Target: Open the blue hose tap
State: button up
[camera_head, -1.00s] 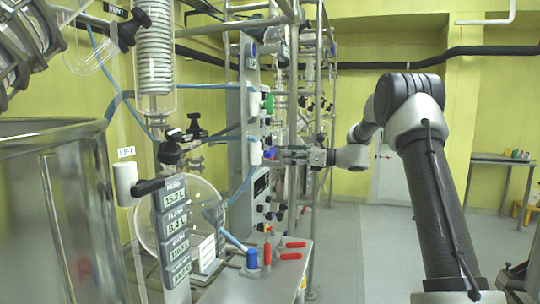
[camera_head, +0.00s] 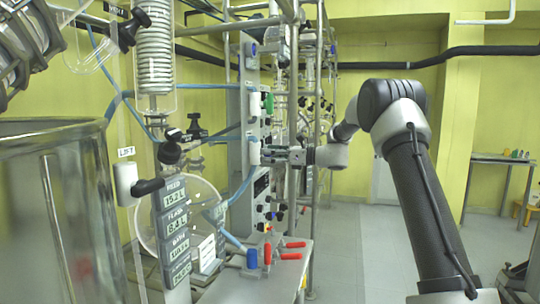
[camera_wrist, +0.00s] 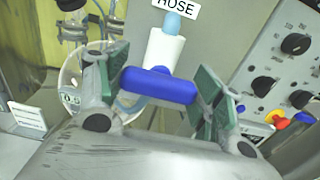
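The blue hose tap (camera_wrist: 160,86) shows in the wrist view as a blue bar handle lying nearly crosswise, slightly tilted, on a white valve body (camera_wrist: 165,50). A HOSE label is above it. My gripper (camera_wrist: 165,82) is open, with one green-padded finger near each end of the blue handle. I cannot tell whether the pads touch it. In the head view my gripper (camera_head: 272,154) is close against the white valve body (camera_head: 254,151) on the grey panel, and it hides the blue handle.
A similar valve with a green handle (camera_head: 268,103) is above on the same panel. Black knobs (camera_wrist: 295,44) and red and yellow parts are at the right in the wrist view. A metal frame post (camera_head: 293,120) stands close to my gripper. Red-handled tools (camera_head: 291,256) lie on the bench below.

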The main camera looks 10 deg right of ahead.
jog(key=shift+n, duration=0.3)
jog(key=n, duration=0.3)
jog(key=shift+n, duration=0.4)
jog(key=n, duration=0.4)
jog(key=shift+n, duration=0.3)
jog(key=n, duration=0.4)
jog(key=shift+s+f, duration=0.1)
jog(key=shift+n, duration=2.1)
jog(key=shift+f, duration=0.1)
jog(key=o, duration=1)
jog(key=shift+o, duration=0.2)
